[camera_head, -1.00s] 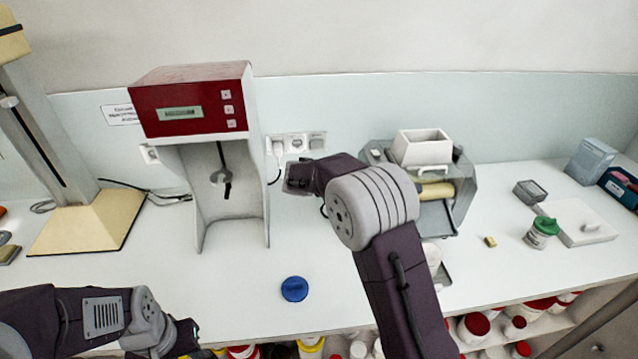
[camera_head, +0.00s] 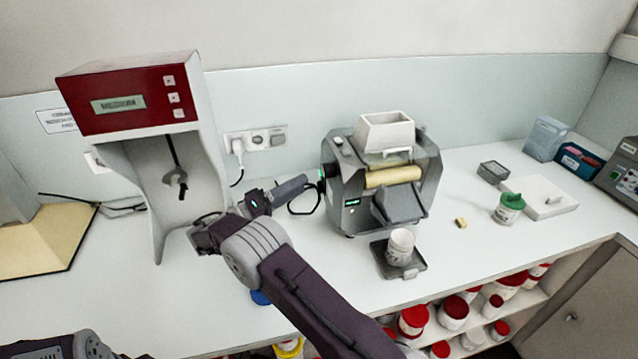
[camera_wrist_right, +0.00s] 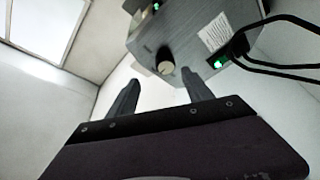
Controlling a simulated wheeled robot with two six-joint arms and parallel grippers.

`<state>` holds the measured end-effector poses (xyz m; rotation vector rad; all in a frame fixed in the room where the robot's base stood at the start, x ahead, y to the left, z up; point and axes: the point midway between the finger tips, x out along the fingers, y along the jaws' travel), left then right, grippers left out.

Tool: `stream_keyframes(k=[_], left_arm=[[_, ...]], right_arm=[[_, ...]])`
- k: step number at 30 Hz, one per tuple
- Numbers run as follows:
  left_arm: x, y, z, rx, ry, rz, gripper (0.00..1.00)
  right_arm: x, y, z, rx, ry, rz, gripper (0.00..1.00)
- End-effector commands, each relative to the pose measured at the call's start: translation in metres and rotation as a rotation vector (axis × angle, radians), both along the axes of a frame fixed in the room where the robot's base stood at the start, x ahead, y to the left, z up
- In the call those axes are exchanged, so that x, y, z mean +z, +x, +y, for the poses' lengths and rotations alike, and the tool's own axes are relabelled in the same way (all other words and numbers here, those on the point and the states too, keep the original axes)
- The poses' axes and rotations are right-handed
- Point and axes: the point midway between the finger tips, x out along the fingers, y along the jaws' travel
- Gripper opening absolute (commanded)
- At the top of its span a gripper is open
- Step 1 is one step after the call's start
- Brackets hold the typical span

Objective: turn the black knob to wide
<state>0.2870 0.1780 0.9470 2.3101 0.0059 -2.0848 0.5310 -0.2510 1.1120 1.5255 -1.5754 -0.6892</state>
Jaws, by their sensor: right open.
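The grey mill (camera_head: 349,185) stands on the bench with a white hopper on top. In the right wrist view its side panel (camera_wrist_right: 195,40) carries a round knob (camera_wrist_right: 166,67), whose end face looks pale under the light. My right gripper (camera_wrist_right: 161,79) is open and empty, its two fingers pointing at that panel. The knob appears between and just beyond the fingertips, apart from them. My left gripper is out of frame; only part of that arm shows.
A red-topped mixer (camera_head: 130,95) stands at left. A white jar (camera_head: 400,247) sits on a dark tray before the mill. A black cable hangs beside the mill's left side. A blue lid (camera_head: 260,297) is partly hidden by my arm. A green-lidded jar (camera_head: 510,208) is at right.

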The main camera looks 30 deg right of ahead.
Motion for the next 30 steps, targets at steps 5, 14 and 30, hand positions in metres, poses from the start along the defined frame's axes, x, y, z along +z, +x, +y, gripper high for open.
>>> stream_keyframes(k=[5, 14, 30], left_arm=[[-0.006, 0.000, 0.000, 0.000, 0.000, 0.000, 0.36], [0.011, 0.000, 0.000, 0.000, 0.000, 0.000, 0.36], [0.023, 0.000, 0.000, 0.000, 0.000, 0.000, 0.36]], right_arm=[[-0.016, 0.006, 0.013, 0.028, -0.035, -0.004, 0.59], [-0.001, 0.009, -0.029, 0.023, -0.034, -0.002, 0.59], [0.005, 0.014, -0.076, 0.027, -0.033, -0.003, 0.59]])
